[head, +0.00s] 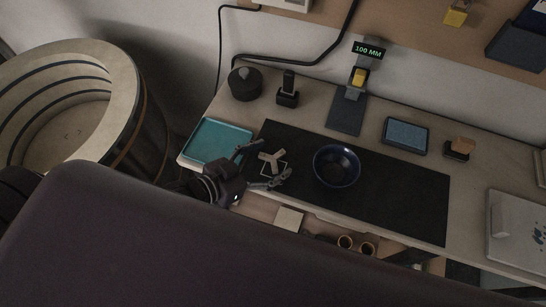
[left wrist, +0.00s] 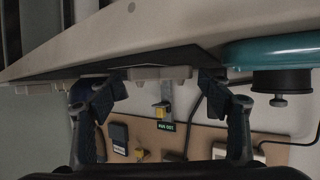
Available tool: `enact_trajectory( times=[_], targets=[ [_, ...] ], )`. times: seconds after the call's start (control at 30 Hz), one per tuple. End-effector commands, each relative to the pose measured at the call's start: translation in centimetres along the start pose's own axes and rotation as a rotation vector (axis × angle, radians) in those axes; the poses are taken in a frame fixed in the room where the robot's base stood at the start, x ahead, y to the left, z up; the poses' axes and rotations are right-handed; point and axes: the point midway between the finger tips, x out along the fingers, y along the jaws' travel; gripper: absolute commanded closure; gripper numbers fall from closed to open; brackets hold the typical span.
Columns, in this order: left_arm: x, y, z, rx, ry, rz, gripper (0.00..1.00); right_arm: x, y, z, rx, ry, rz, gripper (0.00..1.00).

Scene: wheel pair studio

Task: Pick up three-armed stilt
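The three-armed stilt (head: 271,160) is a pale, Y-shaped piece on the black mat (head: 400,197), near its left end, at a white outlined square. My left gripper (head: 261,167) is open, with one finger on each side of the stilt. In the left wrist view the stilt (left wrist: 159,73) shows as a beige piece between the two spread fingertips (left wrist: 162,88), with a small gap at each side. It does not look gripped. My right gripper is in neither view.
A teal tray (head: 218,141) lies just left of the gripper, and a dark blue bowl (head: 336,166) stands to the right on the mat. A lidded dark jar (head: 245,84) and a gauge stand reading 100 MM (head: 368,50) are behind. The mat's right part is clear.

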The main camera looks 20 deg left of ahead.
Motion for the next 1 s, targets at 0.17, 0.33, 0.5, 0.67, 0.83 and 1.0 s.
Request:
enact_trajectory(
  times=[0.17, 0.33, 0.5, 0.67, 0.83, 1.0],
  targets=[
    [0.0, 0.0, 0.0, 0.0, 0.0, 0.0, 0.48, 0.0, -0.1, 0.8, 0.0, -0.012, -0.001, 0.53],
    [0.0, 0.0, 0.0, 0.0, 0.0, 0.0, 0.67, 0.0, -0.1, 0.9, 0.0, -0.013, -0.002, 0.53],
    [0.0, 0.0, 0.0, 0.0, 0.001, 0.0, 0.7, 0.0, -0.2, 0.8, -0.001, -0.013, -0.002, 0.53],
    [-0.1, 0.0, -0.2, 0.001, 0.001, 0.0, 0.7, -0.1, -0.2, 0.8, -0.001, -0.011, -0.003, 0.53],
    [-0.6, -0.1, -1.4, 0.001, 0.003, 0.0, 0.7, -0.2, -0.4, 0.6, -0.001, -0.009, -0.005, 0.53],
    [-2.0, 0.0, -4.8, 0.003, 0.006, 0.0, 0.7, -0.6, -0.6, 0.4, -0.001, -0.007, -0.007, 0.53]
  ],
)
